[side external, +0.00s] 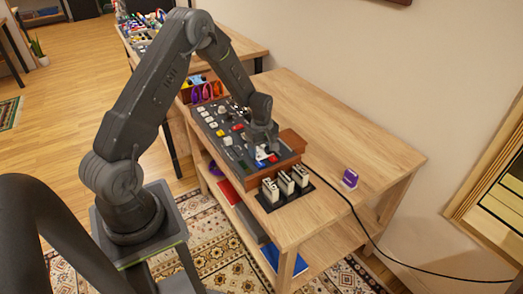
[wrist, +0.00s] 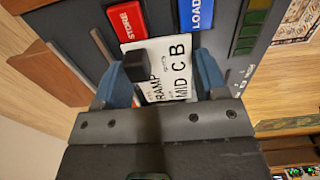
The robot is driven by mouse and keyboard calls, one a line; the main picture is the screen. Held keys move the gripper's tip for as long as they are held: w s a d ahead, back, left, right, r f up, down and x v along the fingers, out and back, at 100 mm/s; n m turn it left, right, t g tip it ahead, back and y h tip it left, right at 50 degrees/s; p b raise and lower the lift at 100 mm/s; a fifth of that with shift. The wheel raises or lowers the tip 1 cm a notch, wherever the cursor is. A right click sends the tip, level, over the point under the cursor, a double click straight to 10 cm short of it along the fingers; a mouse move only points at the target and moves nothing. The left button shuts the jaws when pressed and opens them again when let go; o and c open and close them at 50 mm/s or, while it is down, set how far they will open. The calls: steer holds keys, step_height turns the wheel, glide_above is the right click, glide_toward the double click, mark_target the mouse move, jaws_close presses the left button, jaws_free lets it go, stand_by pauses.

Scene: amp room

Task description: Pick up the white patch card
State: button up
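The white patch card (wrist: 168,58) lies on the dark console panel, with black lettering including "RAMP" and "MID C B" and a dark knob over its left part. My gripper (wrist: 160,84) is right over it in the wrist view, its blue fingertips apart, one on each side of the card. I cannot tell whether they touch its edges. The card's near end is hidden by the gripper body. In the side view my gripper (side external: 262,138) points down at the near end of the console (side external: 222,128); the card is too small to make out clearly there.
Red STORE (wrist: 126,20) and blue LOAD (wrist: 196,14) buttons sit beside the card. A black rack (side external: 286,196) with white labelled pieces stands at the table's near end. A purple-and-white object (side external: 350,178) and a black cable are to the right. The table's right side is mostly clear.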

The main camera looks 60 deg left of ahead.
steer(key=c, duration=0.4)
steer(key=shift+o, duration=0.2)
steer(key=shift+r, duration=0.1)
